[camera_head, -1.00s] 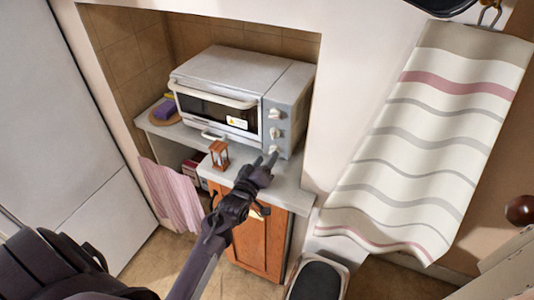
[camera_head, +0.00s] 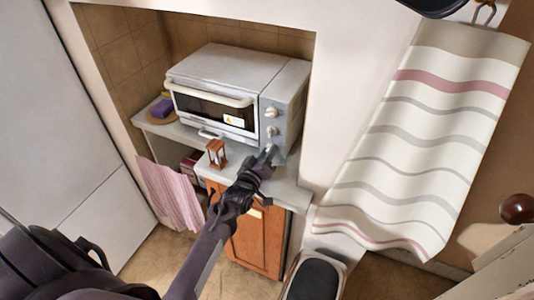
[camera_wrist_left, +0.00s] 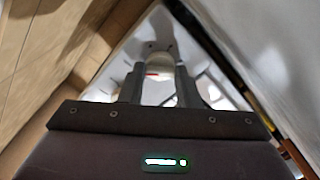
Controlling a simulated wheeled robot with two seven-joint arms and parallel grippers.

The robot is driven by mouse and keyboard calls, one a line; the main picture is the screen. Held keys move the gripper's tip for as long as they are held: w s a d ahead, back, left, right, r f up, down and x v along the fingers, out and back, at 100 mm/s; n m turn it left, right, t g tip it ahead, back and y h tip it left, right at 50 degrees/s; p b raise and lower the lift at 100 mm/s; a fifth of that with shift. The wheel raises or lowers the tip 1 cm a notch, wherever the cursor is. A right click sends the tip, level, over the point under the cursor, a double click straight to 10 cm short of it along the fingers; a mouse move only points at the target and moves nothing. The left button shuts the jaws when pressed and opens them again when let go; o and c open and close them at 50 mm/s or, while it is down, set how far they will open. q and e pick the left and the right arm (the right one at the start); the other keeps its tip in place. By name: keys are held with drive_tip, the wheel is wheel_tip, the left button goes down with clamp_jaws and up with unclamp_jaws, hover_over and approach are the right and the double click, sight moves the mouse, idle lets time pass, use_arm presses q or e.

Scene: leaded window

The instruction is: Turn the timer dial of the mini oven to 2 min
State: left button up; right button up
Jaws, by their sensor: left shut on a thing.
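The mini oven (camera_head: 238,70) is a white and grey box in a tiled niche, with a door handle across its dark glass front. Its right-hand panel has round white dials in a column; the upper dial (camera_head: 271,112) and the middle dial (camera_head: 271,131) show clearly. My left gripper (camera_head: 269,153) is at the lowest dial and mostly hides it in the head view. In the left wrist view my fingers (camera_wrist_left: 158,82) are shut on that pale timer dial (camera_wrist_left: 153,66), which has a small red mark. The minute scale cannot be read. My right gripper is not in view.
A small wooden hourglass (camera_head: 216,153) stands on the counter just left of my left arm. A purple sponge (camera_head: 162,108) lies farther left. A striped towel (camera_head: 420,140) hangs at the right. A cabinet with a wooden door (camera_head: 255,240) is below.

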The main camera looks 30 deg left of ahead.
use_arm(q)
drive_tip(key=shift+m, duration=0.4)
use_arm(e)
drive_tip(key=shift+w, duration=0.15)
use_arm(q)
drive_tip(key=o, duration=1)
drive_tip(key=shift+c, duration=0.2)
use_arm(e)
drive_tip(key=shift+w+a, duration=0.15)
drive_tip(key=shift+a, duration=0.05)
use_arm(q)
drive_tip(key=s+b, duration=0.1)
drive_tip(key=s, duration=0.5)
drive_tip(key=shift+s+d+f+b, duration=0.1)
drive_tip(key=shift+s+d+b, duration=0.05)
drive_tip(key=shift+s+b, duration=0.2)
drive_tip(key=shift+s, duration=0.5)
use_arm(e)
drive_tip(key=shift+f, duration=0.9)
